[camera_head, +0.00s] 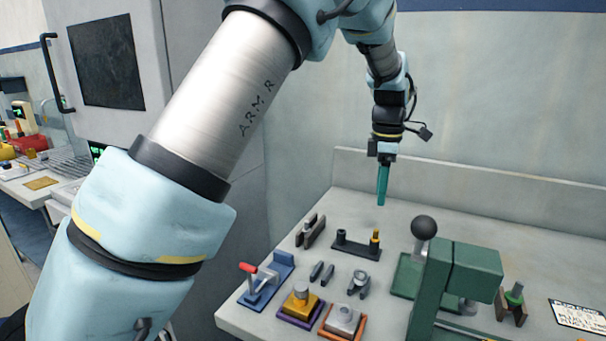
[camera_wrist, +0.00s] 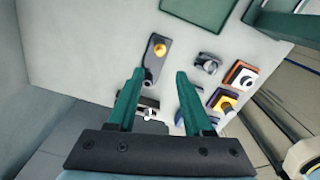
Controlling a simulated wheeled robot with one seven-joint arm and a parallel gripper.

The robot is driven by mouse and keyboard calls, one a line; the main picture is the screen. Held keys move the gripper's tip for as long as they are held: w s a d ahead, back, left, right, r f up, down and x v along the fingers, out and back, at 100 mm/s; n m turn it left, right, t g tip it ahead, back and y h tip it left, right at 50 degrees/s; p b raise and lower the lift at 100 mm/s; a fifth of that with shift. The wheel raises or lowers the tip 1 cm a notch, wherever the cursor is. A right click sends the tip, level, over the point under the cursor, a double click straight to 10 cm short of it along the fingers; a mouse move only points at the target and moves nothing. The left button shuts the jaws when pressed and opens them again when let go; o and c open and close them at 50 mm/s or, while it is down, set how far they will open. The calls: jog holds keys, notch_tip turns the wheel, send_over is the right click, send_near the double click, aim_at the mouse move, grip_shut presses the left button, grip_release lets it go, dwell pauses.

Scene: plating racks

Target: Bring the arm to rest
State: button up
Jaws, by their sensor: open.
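My gripper (camera_head: 382,185) hangs from my arm above the back of the light grey bench (camera_head: 262,312), with its green fingers pointing down. In the wrist view the two green fingers of my gripper (camera_wrist: 157,85) stand apart with nothing held between them. Below it is a dark rack (camera_head: 357,247) with a brass piece (camera_head: 375,237) on one post. The rack also shows in the wrist view (camera_wrist: 156,62), with the brass piece (camera_wrist: 160,49) on top. The gripper is clear of the bench and of the parts on it.
A green press (camera_head: 455,285) with a black ball knob (camera_head: 423,227) stands at the right. A red-handled clamp (camera_head: 262,283), a yellow block (camera_head: 301,302) and an orange-edged block (camera_head: 342,320) lie in front. A wall rises behind the bench; a grey cabinet (camera_head: 125,70) stands left.

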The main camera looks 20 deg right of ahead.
jog(key=w+a+m, duration=0.3)
jog(key=a, duration=0.9)
jog(key=w+a+m, duration=0.2)
jog(key=a, duration=0.9)
jog(key=s+a+f+m, duration=0.2)
jog(key=s+a+m, duration=0.2)
jog(key=a, duration=0.6)
jog(key=s+a+f+m+t, duration=0.1)
jog(key=s+a+m, duration=0.3)
jog(key=a, duration=0.6)
jog(key=shift+s+a+f+m+t, duration=0.2)
jog(key=shift+s+f+m+t, duration=0.15)
jog(key=shift+s, duration=0.65)
